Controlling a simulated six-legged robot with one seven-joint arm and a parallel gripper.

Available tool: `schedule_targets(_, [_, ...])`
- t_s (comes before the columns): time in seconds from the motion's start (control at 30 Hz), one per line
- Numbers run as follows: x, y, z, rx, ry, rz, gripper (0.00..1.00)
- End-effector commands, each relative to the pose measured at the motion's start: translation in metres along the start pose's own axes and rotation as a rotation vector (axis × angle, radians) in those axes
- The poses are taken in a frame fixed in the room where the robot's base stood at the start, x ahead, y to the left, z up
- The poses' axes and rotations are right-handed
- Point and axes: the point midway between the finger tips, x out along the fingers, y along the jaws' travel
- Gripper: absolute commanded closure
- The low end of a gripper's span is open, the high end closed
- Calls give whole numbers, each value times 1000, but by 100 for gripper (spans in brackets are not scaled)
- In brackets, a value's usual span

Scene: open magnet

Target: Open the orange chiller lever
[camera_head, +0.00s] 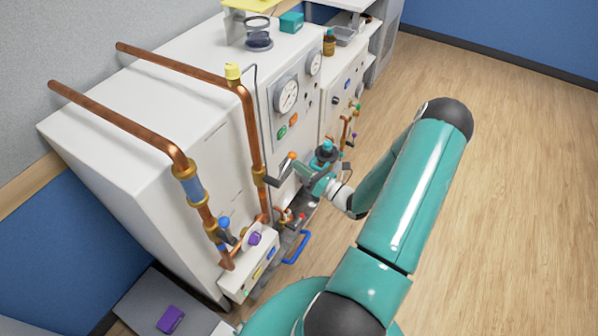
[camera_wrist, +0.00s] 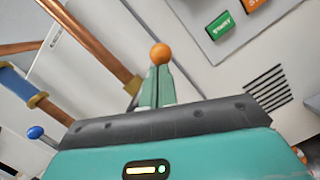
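The orange chiller lever shows as an orange ball knob (camera_head: 291,155) on a dark stem from a valve on the vertical copper pipe. In the wrist view the orange knob (camera_wrist: 160,54) sits right at my fingertips. My gripper (camera_head: 299,166) is at the knob from the right; in the wrist view its teal fingers (camera_wrist: 157,84) are close together, with a thin dark strip between them that looks like the lever's stem. The fingers hide most of the stem.
Copper pipes (camera_head: 247,130) run along the white cabinet (camera_head: 150,120) beside the lever. A blue-knobbed valve (camera_head: 224,222) is lower left, and a blue handle (camera_head: 297,247) is below. Gauges (camera_head: 287,95) and buttons are above. The wooden floor (camera_head: 510,150) at right is clear.

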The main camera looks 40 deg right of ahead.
Motion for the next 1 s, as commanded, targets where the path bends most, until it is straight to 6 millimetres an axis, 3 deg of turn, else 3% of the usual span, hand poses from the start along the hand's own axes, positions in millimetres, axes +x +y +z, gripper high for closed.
schedule_targets(0.5, [6, 34, 22, -483, -2, 106, 100])
schedule_targets(0.9, [7, 65, 24, -844, -3, 181, 100])
schedule_targets(1.0, [6, 66, 23, -866, -3, 185, 100])
